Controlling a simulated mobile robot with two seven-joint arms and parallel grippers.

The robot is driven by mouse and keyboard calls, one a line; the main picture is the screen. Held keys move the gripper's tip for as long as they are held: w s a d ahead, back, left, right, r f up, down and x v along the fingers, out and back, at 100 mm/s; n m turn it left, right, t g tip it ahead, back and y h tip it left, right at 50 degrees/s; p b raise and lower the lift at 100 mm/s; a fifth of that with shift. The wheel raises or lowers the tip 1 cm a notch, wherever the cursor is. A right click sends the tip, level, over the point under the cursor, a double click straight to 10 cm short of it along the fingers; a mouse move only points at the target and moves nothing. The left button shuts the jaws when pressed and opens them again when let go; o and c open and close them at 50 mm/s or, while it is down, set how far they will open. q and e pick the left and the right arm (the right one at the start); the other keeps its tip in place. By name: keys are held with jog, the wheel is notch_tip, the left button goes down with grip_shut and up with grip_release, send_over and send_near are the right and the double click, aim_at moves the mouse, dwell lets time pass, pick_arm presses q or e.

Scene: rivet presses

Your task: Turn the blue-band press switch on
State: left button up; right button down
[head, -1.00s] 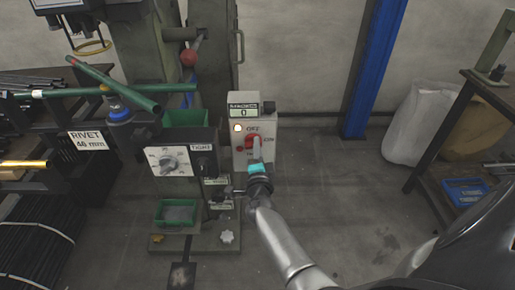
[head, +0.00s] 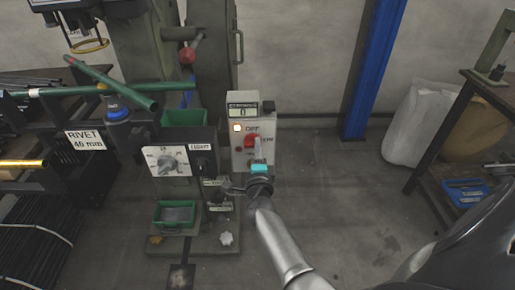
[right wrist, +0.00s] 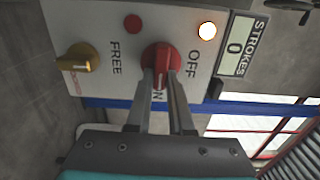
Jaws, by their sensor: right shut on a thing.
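The grey switch box (head: 239,157) stands in front of the press column, which has a blue band (head: 187,97). Its red rotary switch (head: 252,141) also shows in the right wrist view (right wrist: 161,56). OFF, ON and FREE are printed around the knob; the fingers partly cover ON. A pale mark on the knob appears to face ON. My right gripper (head: 258,160) is shut on the knob, one finger on each side, as the right wrist view shows (right wrist: 160,88). A lamp (right wrist: 207,31) is lit and the strokes display (right wrist: 236,46) reads 0. My left gripper is out of view.
A dial panel (head: 167,161) and a green tray (head: 175,213) are left of the box. A rack with green tubes (head: 75,91) stands farther left. In the right wrist view, a yellow knob (right wrist: 78,57) sits beside FREE.

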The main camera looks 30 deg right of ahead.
jog(key=c, duration=0.8)
grip_release()
jog(key=shift+s+a, duration=0.1)
jog(key=shift+s, duration=0.05)
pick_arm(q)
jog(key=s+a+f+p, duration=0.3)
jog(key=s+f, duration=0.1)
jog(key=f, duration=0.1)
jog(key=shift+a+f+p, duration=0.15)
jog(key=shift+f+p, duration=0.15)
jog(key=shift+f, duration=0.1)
pick_arm(e)
jog(key=v, duration=1.5)
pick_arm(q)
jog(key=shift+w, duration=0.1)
